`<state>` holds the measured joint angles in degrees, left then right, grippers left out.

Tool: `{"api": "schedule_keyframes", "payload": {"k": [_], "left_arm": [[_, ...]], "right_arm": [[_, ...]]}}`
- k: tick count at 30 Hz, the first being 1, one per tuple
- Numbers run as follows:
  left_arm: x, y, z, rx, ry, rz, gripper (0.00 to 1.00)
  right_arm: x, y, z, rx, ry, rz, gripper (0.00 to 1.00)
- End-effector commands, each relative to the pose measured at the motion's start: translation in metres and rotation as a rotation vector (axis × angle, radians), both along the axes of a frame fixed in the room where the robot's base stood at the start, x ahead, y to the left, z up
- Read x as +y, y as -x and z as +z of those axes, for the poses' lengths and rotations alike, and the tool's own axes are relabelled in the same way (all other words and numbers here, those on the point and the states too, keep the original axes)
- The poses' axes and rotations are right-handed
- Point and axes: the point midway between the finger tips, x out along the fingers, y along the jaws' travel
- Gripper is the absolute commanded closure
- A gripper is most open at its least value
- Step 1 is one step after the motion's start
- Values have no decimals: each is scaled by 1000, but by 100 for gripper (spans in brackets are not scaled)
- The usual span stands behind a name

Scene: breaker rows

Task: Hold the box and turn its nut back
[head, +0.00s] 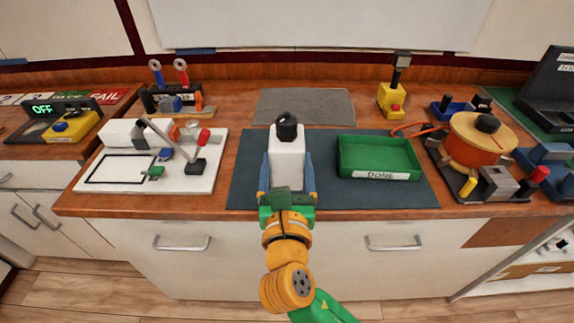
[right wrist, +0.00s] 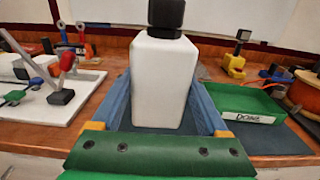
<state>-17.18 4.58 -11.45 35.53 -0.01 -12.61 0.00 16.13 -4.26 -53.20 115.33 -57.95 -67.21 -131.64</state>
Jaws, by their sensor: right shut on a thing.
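The box is a white upright block (head: 287,160) on the dark mat (head: 240,182), with a black nut (head: 287,127) on its top. My right gripper (head: 286,178) reaches it from the front, one blue finger along each side, shut on the box. In the right wrist view the box (right wrist: 162,85) stands between the two blue fingers (right wrist: 165,105), and the black nut (right wrist: 166,14) is cut by the top edge. My left gripper is not in view.
A green tray (head: 345,168) labelled DONE sits right of the box on the mat. A white board with a lever (head: 118,182) stands at the left. A yellow joystick block (head: 392,100) and an orange spool (head: 470,152) are at the right. A grey pad (head: 304,106) lies empty behind.

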Motion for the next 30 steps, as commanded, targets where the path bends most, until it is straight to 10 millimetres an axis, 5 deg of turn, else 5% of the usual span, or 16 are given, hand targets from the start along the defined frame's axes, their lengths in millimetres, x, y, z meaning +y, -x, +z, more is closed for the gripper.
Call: {"api": "schedule_keyframes", "payload": {"k": [30], "left_arm": [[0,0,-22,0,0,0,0]], "right_arm": [[0,-41,-37,-3,0,0,100]]}}
